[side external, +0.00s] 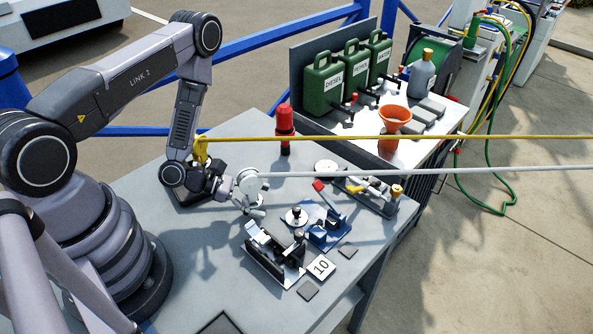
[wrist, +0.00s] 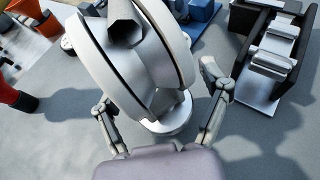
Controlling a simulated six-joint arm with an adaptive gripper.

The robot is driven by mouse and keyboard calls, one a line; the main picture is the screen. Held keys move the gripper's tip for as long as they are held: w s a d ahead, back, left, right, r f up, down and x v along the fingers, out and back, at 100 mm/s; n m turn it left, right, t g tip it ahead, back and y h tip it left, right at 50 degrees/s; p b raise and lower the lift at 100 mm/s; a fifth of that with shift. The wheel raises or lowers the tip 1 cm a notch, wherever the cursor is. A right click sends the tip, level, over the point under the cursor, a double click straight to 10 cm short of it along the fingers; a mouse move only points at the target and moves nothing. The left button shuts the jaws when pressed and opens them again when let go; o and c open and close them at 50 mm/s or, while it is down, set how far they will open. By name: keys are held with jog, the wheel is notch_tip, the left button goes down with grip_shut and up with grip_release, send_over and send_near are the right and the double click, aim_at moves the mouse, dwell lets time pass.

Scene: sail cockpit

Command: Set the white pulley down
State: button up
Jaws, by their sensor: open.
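The white pulley (side external: 251,181) is at the left end of the white line, beside my gripper (side external: 250,208) in the side view. In the wrist view the white pulley (wrist: 135,55) fills the upper middle, a pale rounded disc with a dark-edged groove. The fingers of my gripper (wrist: 160,100) are apart, one on each side of the pulley's lower part. I see a gap between the pulley and the right finger; contact on the left I cannot tell. In the side view, my gripper partly hides what is under the pulley.
A red cylinder (side external: 285,130) stands behind. The white line (side external: 430,172) and yellow line (side external: 400,138) cross above the bench (side external: 190,285). The front-left bench is mostly clear.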

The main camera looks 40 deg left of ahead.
jog(key=v, duration=1.1)
jog(key=shift+s+a+r, duration=0.1)
jog(key=shift+s+r, duration=0.05)
jog(key=shift+a+r, duration=0.1)
jog(key=shift+r, duration=0.25)
jog(key=d+r+m+g+h, duration=0.1)
jog(key=d+r+m+g, duration=0.25)
jog(key=r+m, duration=0.5)
jog(key=d+r+m+g, duration=0.2)
jog(key=r+m+g, duration=0.3)
jog(key=r+m, duration=0.3)
jog(key=s+a+r+m+t+y, duration=0.2)
jog(key=s+r+m+y, duration=0.2)
jog(key=r, duration=0.4)
jog(key=s+a+r+m+t+y, duration=0.2)
jog(key=s+r+m+y, duration=0.3)
jog(key=r, duration=0.4)
jog(key=shift+s+m+t+y, duration=0.4)
jog(key=shift+t+y, duration=0.25)
jog(key=shift+y, duration=0.45)
